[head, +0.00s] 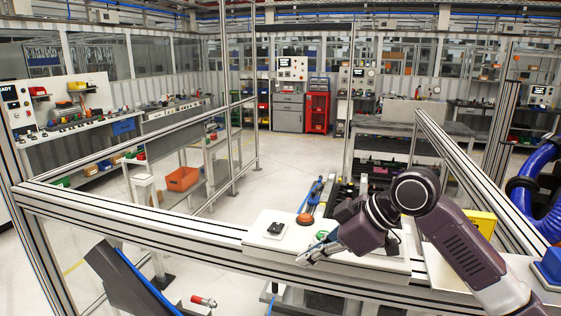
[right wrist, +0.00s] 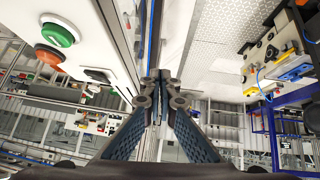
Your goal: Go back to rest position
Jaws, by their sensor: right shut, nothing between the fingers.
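My right gripper (head: 308,257) reaches in from the right in the head view and sits low over the white control panel (head: 262,240) on the front rail. In the right wrist view its two fingers (right wrist: 160,85) meet at the tips with nothing between them. The panel carries a red button (head: 305,219), a green button (head: 322,234) and a black switch (head: 275,228). The red button (right wrist: 48,54) and the green button (right wrist: 58,30) also show beside the fingers in the right wrist view. My left gripper is not in either view.
An aluminium rail (head: 130,222) runs across the front, with posts and another rail (head: 470,175) at the right. A yellow box (head: 481,222) and blue hoses (head: 530,180) lie near my right arm. An orange bin (head: 182,179) stands beyond the rail. Open floor lies behind.

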